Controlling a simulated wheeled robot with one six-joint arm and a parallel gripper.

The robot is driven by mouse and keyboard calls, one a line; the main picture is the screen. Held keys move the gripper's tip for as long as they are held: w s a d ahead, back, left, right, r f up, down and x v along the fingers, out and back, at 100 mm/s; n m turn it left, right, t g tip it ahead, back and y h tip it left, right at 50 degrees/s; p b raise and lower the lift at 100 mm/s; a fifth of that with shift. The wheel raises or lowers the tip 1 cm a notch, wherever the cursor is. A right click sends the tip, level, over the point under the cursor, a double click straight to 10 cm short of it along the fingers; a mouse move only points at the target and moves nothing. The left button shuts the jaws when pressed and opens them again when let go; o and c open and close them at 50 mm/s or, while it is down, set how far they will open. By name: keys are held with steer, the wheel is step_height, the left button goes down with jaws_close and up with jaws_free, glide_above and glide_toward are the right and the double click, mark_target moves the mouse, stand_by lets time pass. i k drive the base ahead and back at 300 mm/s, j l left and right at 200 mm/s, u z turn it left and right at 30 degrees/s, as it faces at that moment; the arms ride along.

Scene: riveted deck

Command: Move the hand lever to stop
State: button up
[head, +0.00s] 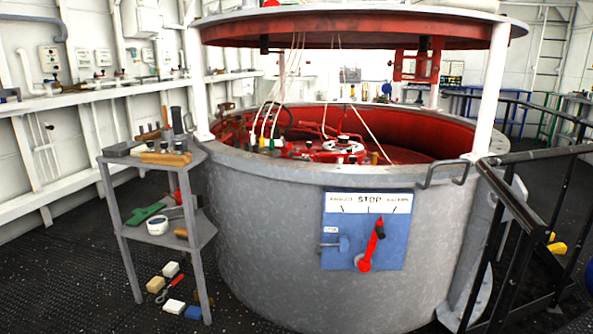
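My gripper is not in view.
The grey drum (270,235) has a red interior with hoses. A grey tool stand (203,232) is at its left, with blocks on the floor beside it. A black railing (520,215) and a grey handle (443,171) are at the right.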

mark_target(364, 265)
steer(key=k+j, duration=0.2)
steer(key=i+u, duration=0.25)
steer(key=i, duration=0.3)
steer(key=i+l+u, duration=0.25)
steer(key=i, duration=0.25)
